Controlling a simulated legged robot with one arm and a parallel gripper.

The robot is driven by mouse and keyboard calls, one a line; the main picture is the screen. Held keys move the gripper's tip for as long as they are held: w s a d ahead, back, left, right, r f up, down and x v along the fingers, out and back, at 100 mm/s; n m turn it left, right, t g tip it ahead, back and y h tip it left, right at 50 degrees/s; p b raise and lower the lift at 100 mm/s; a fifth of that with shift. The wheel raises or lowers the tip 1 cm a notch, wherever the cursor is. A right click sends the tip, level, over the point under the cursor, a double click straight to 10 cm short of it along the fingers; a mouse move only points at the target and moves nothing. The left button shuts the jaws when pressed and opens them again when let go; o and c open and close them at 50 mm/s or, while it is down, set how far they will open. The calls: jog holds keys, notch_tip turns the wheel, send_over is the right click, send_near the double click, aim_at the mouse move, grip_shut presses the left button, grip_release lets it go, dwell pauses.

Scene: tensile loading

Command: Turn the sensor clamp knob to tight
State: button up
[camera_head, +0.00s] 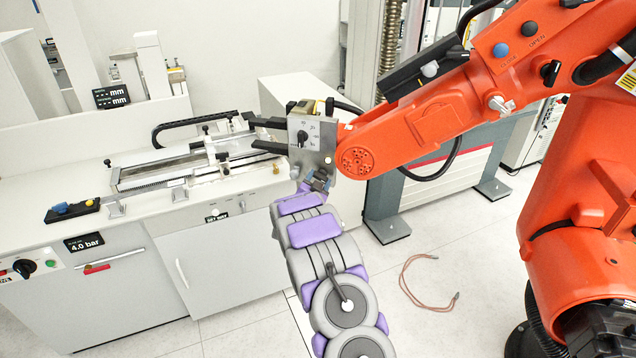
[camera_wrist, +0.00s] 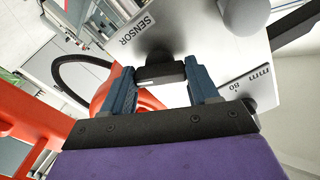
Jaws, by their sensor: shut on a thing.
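In the wrist view the black sensor clamp knob (camera_wrist: 160,74) sits between the two blue fingers of my gripper (camera_wrist: 160,82), which is shut on it. The knob is against a light grey plate (camera_wrist: 225,45) marked "SENSOR", with an "mm" scale label. In the head view my gripper (camera_head: 318,182) reaches up to the lower part of the grey sensor plate (camera_head: 327,145) from below. The gripped knob is too small to make out clearly there. No tight or loose marking is readable.
An orange robot arm (camera_head: 430,122) ends right beside the sensor plate. Dark bars extend left from the plate towards the white bench (camera_head: 140,222), which carries a measuring fixture (camera_head: 190,165). A reddish cable (camera_head: 410,285) lies on the floor at right. A black cable curves near the plate in the wrist view.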

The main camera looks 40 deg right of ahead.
jog(key=shift+r, duration=0.15)
jog(key=o, duration=0.7)
jog(key=shift+w, duration=0.1)
jog(key=o, duration=0.4)
jog(key=shift+d+f, duration=0.2)
jog(key=shift+c, duration=0.2)
jog(key=shift+s+a, duration=0.2)
jog(key=shift+a, duration=0.2)
jog(key=b+v, duration=0.1)
jog(key=v, duration=1.5)
jog(key=shift+s, duration=0.3)
jog(key=shift+a, duration=0.1)
